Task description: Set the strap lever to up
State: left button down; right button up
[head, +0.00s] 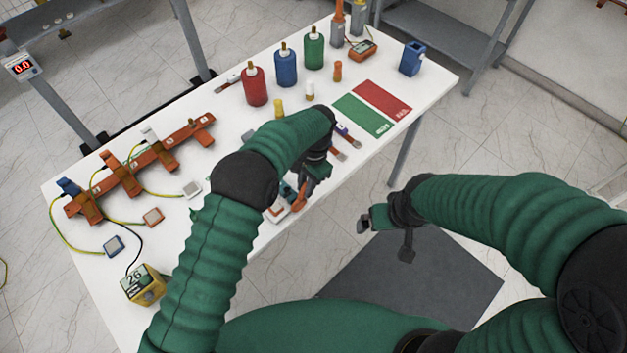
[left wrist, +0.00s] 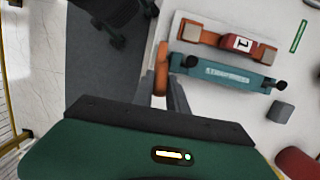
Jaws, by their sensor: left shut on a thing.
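The strap lever is an orange handle (head: 300,197) at the near edge of the table. It also shows in the left wrist view (left wrist: 160,70), at the left end of a teal bar (left wrist: 222,73) with white lettering. My left gripper (head: 304,188) is shut on the lever; in the left wrist view its dark finger (left wrist: 177,98) lies against it. The gripper and arm hide part of the strap unit in the head view. The lever's exact tilt is hard to tell. My right gripper (head: 378,219) is off the table's near side, away from everything; its jaws are unclear.
A white base with an orange bar (left wrist: 202,35) lies beside the teal bar. An orange rail (head: 150,165) with wires and a yellow box (head: 144,285) are left. Green and red mats (head: 382,102) lie right.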

pick_arm(q)
jog(key=shift+w+d, duration=0.15)
dwell(0.4)
jog(key=c, duration=1.3)
grip_release()
jog(key=shift+f, duration=0.1)
jog(key=shift+d+r, duration=0.1)
jog(key=shift+r, duration=0.4)
jog(key=v, duration=1.5)
jog(key=shift+w+d+r, duration=0.25)
jog(key=shift+w+r, duration=0.05)
jog(key=shift+w, duration=0.1)
